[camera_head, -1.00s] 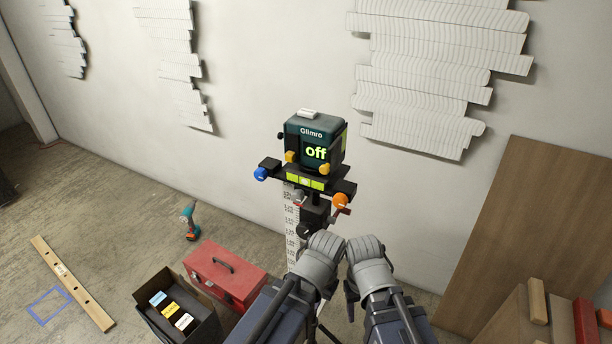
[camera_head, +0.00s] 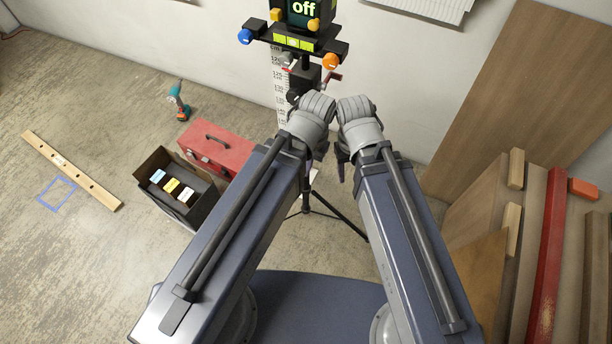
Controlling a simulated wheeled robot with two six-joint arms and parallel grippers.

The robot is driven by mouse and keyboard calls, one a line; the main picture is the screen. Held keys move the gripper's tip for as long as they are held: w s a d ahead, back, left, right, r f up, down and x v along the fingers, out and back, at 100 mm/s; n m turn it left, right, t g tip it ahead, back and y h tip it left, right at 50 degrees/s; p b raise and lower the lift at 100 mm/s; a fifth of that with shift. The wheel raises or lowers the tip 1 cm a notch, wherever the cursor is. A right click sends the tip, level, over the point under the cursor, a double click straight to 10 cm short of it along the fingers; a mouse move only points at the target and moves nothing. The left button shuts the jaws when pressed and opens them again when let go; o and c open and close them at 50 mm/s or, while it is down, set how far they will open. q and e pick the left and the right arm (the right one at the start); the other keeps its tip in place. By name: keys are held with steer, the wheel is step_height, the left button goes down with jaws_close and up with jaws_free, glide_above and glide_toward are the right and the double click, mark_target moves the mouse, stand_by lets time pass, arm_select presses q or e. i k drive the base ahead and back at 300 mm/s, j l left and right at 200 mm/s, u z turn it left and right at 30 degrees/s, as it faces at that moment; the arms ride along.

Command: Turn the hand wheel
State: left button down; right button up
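A dark device with a green "off" display (camera_head: 304,10) stands on a tripod (camera_head: 345,222) near the wall, its top cut off by the picture edge. Its crossbar carries a blue knob (camera_head: 245,36) at the left and an orange knob (camera_head: 330,61) at the right. A small crank with a reddish handle (camera_head: 333,77) is on the post below; I cannot tell which part is the hand wheel. My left gripper (camera_head: 309,170) and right gripper (camera_head: 341,170) are side by side in front of the tripod, below the crank in the picture. My wrists mostly hide their fingers.
A red toolbox (camera_head: 232,150) and an open black box (camera_head: 155,165) with small packs stand left of the tripod. A cordless drill (camera_head: 180,102) and a wooden level (camera_head: 70,170) lie farther left. Boards (camera_head: 535,95) lean at the right. Floor at the left is mostly clear.

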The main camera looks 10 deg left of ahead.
mark_target(292, 96)
steer(key=k+j, duration=0.55)
steer(key=k, duration=0.2)
